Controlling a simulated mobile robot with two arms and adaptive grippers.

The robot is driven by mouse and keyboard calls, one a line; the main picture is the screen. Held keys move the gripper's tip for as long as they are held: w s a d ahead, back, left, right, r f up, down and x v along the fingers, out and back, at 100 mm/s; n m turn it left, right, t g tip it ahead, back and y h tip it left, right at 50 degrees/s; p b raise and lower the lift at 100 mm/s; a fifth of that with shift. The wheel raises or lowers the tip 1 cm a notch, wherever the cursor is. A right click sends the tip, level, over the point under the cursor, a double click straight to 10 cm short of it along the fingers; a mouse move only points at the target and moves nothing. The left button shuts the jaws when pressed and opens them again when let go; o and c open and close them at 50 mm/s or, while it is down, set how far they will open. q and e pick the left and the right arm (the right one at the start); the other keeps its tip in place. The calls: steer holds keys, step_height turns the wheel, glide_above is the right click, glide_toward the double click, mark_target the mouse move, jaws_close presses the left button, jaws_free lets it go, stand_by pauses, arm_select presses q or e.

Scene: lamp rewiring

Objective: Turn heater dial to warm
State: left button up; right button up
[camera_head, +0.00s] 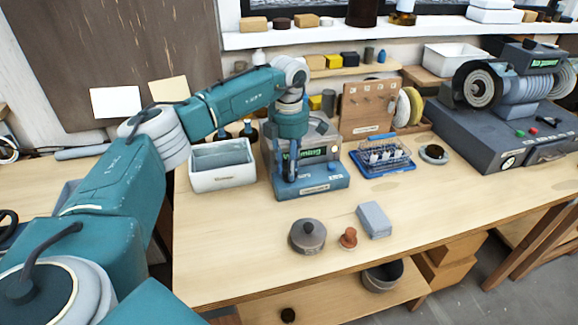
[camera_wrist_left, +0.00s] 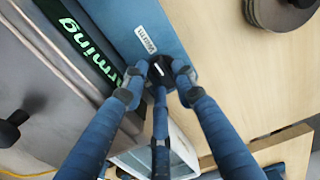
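The heater (camera_head: 318,177) stands at the back of the bench, a grey body on a blue base with a label at the front. Its green display (camera_head: 313,153) reads "Warming"; part of that word also shows in the left wrist view (camera_wrist_left: 90,45). The black heater dial (camera_wrist_left: 160,71) has a white mark and sits below a "Warm" label (camera_wrist_left: 146,38) in that view. My left gripper (camera_head: 289,178) reaches down over the heater's front. Its blue fingers (camera_wrist_left: 159,74) are closed around the dial, tips at its sides. The arm hides part of the heater. My right gripper is out of view.
A white bin (camera_head: 222,178) stands left of the heater. A pegboard (camera_head: 366,110) and a blue rack (camera_head: 383,160) are to its right. A round grey weight (camera_head: 307,236), a reddish knob (camera_head: 348,238) and a grey block (camera_head: 374,220) lie in front. A large machine (camera_head: 500,125) stands far right.

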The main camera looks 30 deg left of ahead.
arm_select(q)
step_height(320, 180, up, 12)
stand_by(0.5)
stand_by(0.4)
